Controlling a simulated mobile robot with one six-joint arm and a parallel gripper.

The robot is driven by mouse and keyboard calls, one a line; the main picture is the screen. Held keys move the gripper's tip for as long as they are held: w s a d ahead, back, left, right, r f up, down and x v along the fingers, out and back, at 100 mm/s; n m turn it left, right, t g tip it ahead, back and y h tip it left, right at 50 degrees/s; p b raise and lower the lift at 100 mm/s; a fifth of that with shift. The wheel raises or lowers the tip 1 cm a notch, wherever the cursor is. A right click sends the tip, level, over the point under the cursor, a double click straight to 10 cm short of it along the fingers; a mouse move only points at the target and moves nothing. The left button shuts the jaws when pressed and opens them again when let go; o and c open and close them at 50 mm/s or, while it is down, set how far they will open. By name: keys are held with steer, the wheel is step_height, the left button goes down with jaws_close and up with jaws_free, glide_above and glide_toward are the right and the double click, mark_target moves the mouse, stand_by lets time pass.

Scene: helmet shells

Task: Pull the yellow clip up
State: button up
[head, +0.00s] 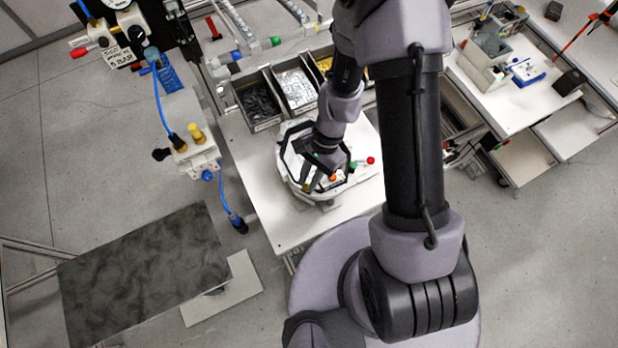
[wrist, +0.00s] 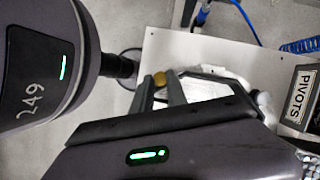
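A small yellow part (wrist: 160,79), which looks like the clip, shows between the fingertips of my gripper (wrist: 160,84) in the wrist view. The two grey fingers stand apart on either side of it; I cannot tell whether they touch it. In the head view my gripper (head: 322,184) points down over the front of a white ring-shaped fixture (head: 297,181) with a dark angular rim. My wrist hides part of this fixture, and the clip cannot be made out clearly there.
The fixture stands on a white table (head: 262,190), with red and green knobs (head: 371,160) at its right. Bins (head: 257,103) line the back. A pneumatic unit with a yellow knob (head: 196,133) and blue hoses stands left. The table's front left is clear.

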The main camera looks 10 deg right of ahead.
steer(key=o, duration=0.4)
steer(key=shift+c, duration=0.2)
steer(key=shift+r, duration=0.1)
steer(key=v, duration=1.7)
steer(key=shift+p, duration=0.45)
